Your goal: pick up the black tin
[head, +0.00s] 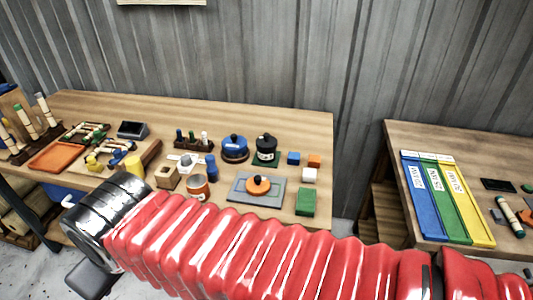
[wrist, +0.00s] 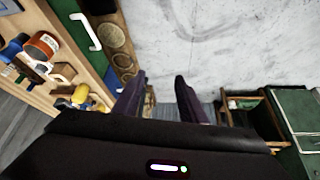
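The black tin (head: 266,148) is a small round dark pot with a knobbed lid. It stands upright on a green square base toward the back right of the left workbench (head: 296,124) in the head view. I do not make it out in the wrist view. My gripper's two dark fingers (wrist: 158,92) are apart with nothing between them in the wrist view, pointing past the bench toward the floor.
A blue lidded pot (head: 234,147) stands just left of the tin. An orange-lidded piece (head: 258,186) on a grey tray is in front. A second table (head: 398,134) stands right, beyond a gap.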

